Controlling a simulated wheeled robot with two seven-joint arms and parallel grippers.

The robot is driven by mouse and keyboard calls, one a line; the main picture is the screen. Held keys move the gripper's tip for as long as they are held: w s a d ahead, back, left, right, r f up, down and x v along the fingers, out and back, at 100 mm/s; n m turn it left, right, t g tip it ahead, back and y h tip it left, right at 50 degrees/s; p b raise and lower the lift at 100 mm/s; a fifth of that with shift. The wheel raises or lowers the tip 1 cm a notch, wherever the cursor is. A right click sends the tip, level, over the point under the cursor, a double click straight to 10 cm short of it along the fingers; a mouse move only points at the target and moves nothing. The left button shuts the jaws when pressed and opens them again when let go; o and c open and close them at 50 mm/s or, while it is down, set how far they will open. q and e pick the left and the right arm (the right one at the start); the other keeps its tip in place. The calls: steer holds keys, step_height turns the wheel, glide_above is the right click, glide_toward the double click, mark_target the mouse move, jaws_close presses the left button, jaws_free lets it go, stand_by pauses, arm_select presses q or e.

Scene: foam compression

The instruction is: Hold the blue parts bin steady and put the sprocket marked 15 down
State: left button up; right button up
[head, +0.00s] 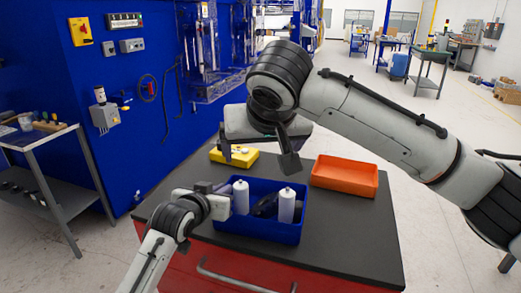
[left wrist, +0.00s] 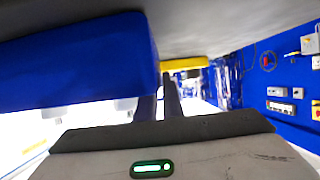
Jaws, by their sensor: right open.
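The blue parts bin (head: 272,231) stands at the front of the dark tabletop. It holds two white bottles and a dark object (head: 265,205) between them, which may be the sprocket; no mark 15 is readable. My left gripper (head: 222,188) is at the bin's left end, by its rim; whether it clamps the wall is unclear. In the left wrist view the bin's blue wall (left wrist: 80,62) lies close beside the fingers (left wrist: 160,98). My right gripper (head: 258,157) is open above the table behind the bin, its fingers apart and nothing seen between them.
A yellow block or tray (head: 233,157) with small pale items lies at the back left of the table. An orange tray (head: 344,177) is at the back right. The table's right front (head: 350,235) is clear. A blue wall panel (head: 60,90) stands beyond at left.

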arm_select(q)
steer(key=o, duration=0.4)
steer(key=shift+c, duration=0.2)
